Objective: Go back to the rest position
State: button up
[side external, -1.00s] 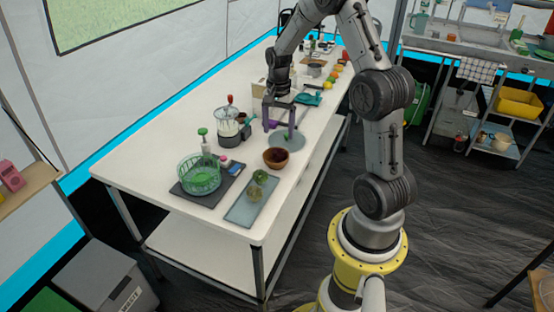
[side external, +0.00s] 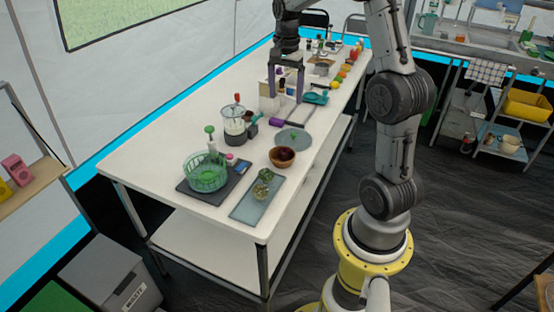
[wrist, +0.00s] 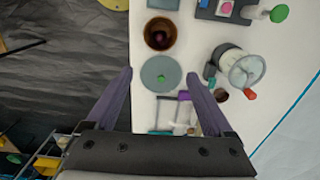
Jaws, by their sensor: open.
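My gripper (side external: 286,97) is open and empty, raised above the white table (side external: 160,165) with its fingers pointing down. In the wrist view the two fingers of my gripper (wrist: 158,75) are spread wide with nothing held between them. A purple item (side external: 276,122) lies on the table beside the plate.
Near the plate are a brown bowl (side external: 282,157), a blender-like jar (side external: 234,128), a green basket (side external: 206,173) and a glass board (side external: 258,197) with green food. Bottles and fruit stand at the table's far end. Open air surrounds my gripper.

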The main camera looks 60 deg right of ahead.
jog(key=s+a+r+n+t+h, duration=0.1)
jog(key=s+a+r+n+t, duration=0.15)
jog(key=a+r, duration=0.5)
jog(key=s+a+r+n+t, duration=0.1)
jog(key=a+r+n, duration=0.3)
jog(key=a, duration=0.6)
jog(key=s+a+f+n+t, duration=0.1)
jog(key=s+a+f+n, duration=0.1)
jog(key=s+a+n, duration=0.2)
jog(key=s+a+f+n+t+y, duration=0.1)
jog(key=s+a+f+n, duration=0.2)
jog(key=s+n, duration=0.4)
jog(key=shift+s+a+f, duration=0.25)
jog(key=shift+s+a, duration=0.2)
jog(key=shift+s, duration=0.4)
jog(key=shift+n, duration=0.25)
